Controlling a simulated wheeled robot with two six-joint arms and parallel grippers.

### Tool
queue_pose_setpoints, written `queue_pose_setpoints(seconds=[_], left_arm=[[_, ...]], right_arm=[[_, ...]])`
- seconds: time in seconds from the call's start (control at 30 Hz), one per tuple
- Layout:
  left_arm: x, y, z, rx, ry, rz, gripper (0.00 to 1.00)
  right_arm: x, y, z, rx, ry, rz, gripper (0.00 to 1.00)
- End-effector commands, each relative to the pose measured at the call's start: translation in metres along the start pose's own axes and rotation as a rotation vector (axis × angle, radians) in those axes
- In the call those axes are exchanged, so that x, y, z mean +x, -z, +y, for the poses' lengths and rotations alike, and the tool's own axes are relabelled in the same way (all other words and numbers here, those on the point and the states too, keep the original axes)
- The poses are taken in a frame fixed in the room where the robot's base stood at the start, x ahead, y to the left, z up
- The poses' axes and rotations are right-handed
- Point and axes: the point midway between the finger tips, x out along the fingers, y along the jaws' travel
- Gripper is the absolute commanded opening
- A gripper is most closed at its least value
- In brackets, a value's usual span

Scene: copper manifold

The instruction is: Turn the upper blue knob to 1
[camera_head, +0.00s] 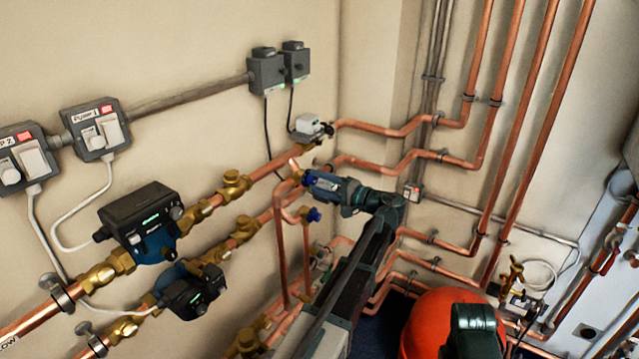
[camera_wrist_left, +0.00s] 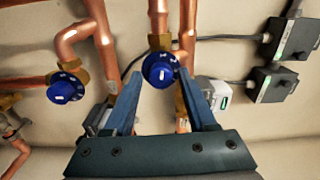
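The upper blue knob (camera_head: 298,177) sits on a brass valve on the copper pipework, partly hidden by my left gripper (camera_head: 308,181) in the head view. In the left wrist view this knob (camera_wrist_left: 160,70) has white marks and lies between the two blue fingertips of the left gripper (camera_wrist_left: 160,75). The fingers are apart, one on each side; I cannot tell whether they touch the knob. The numbers are too small to read. A second, lower blue knob (camera_head: 313,214) is just below; it also shows in the left wrist view (camera_wrist_left: 67,88). My right gripper is not in view.
Copper pipes surround the knobs closely. A small white-grey actuator (camera_head: 308,126) is above, and two grey wall boxes (camera_head: 279,70) are higher up. Pumps (camera_head: 147,222) are at the left. A red rounded vessel (camera_head: 430,318) stands below right. The wall above is bare.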

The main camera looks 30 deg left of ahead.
Motion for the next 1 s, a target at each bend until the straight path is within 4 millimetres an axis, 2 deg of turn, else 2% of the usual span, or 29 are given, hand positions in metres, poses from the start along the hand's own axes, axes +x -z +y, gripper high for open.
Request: queue_pose_setpoints(seconds=[0.33, 0.47, 0.57, 0.8, 1.0], left_arm=[[-0.001, 0.001, -0.001, 0.002, 0.002, 0.001, 0.69], [-0.011, 0.001, -0.001, 0.002, 0.003, 0.004, 0.69], [-0.028, 0.001, -0.001, 0.002, 0.003, 0.005, 0.69], [-0.082, 0.001, 0.0, 0.002, 0.002, 0.004, 0.69], [-0.117, 0.001, 0.0, 0.001, 0.002, 0.003, 0.69]], right_arm=[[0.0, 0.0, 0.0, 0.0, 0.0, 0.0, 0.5], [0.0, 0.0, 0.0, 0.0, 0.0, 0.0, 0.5], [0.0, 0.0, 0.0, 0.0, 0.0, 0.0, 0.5], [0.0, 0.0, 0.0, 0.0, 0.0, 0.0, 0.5], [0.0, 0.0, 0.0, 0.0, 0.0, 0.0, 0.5]])
